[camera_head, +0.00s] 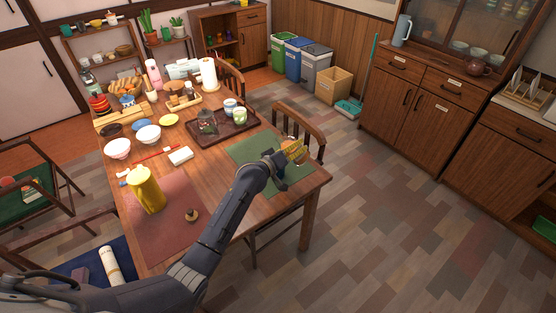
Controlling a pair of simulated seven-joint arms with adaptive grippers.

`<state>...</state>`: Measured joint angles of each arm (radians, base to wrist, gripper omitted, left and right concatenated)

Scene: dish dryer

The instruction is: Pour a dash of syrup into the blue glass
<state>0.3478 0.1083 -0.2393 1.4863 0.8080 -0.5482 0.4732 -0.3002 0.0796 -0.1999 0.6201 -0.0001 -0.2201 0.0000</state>
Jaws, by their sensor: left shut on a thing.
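My left gripper (279,164) reaches over the green placemat (241,149) at the table's right end. It is shut on a small amber, bottle-like thing (297,149), which lies tilted toward the right. The fingers partly cover it, and I cannot tell for sure that it is the syrup. I cannot make out a blue glass with certainty; the gripper and arm hide part of the green placemat. A white and blue cup (230,107) stands on the dark tray (222,133), beyond the gripper. My right gripper is not in view.
A tall yellow container (147,190) and a small brown item (192,214) stand on the reddish placemat (168,235). The tray also bears a green cup (240,117) and a dark pot (207,122). Bowls (148,134) crowd the left side. A chair (300,130) stands close behind the gripper.

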